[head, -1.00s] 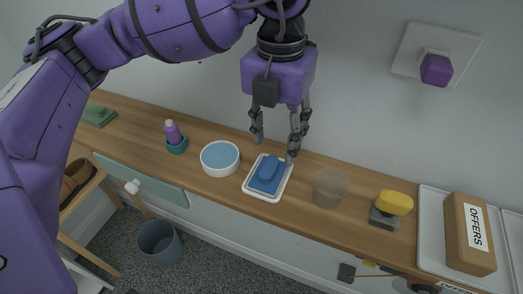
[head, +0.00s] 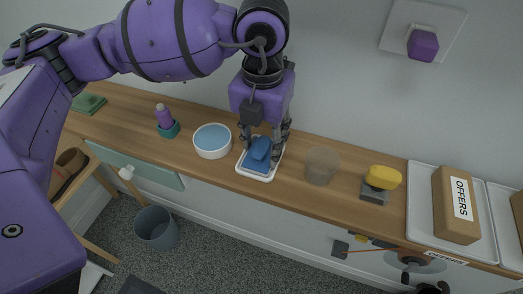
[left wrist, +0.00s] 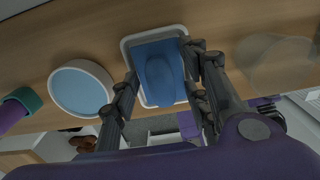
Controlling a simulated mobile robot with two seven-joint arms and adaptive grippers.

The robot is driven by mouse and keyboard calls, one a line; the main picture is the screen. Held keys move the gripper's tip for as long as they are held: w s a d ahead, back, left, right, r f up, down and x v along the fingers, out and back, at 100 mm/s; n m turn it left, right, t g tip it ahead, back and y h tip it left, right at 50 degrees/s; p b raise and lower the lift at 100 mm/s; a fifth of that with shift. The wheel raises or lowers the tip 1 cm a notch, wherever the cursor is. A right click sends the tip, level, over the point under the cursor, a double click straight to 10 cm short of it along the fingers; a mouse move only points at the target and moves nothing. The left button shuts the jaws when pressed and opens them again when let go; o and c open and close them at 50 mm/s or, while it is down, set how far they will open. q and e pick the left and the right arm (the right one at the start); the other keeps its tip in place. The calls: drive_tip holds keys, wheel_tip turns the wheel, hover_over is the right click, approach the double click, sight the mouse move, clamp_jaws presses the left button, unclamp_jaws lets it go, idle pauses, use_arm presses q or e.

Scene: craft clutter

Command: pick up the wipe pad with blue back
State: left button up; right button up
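The wipe pad with a blue back (head: 259,149) lies on a blue surface inside a small white tray (head: 256,177) on the wooden counter. In the left wrist view the pad (left wrist: 160,80) shows as a rounded blue block in the middle of the tray (left wrist: 153,33). My left gripper (head: 262,150) points down over the tray. Its fingers are apart, one on each side of the pad, and it is empty; the left wrist view shows the same open gap (left wrist: 160,72). I cannot tell whether a finger touches the pad. My right gripper is not in view.
A white bowl with a blue inside (head: 212,141) stands just left of the tray. A translucent cup (head: 321,166) stands to its right, then a yellow-topped grey block (head: 383,177). A cardboard box (head: 456,206) sits further right. The wall is close behind.

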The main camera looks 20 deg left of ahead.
use_arm(q)
clamp_jaws()
drive_tip(key=shift+r, duration=0.1)
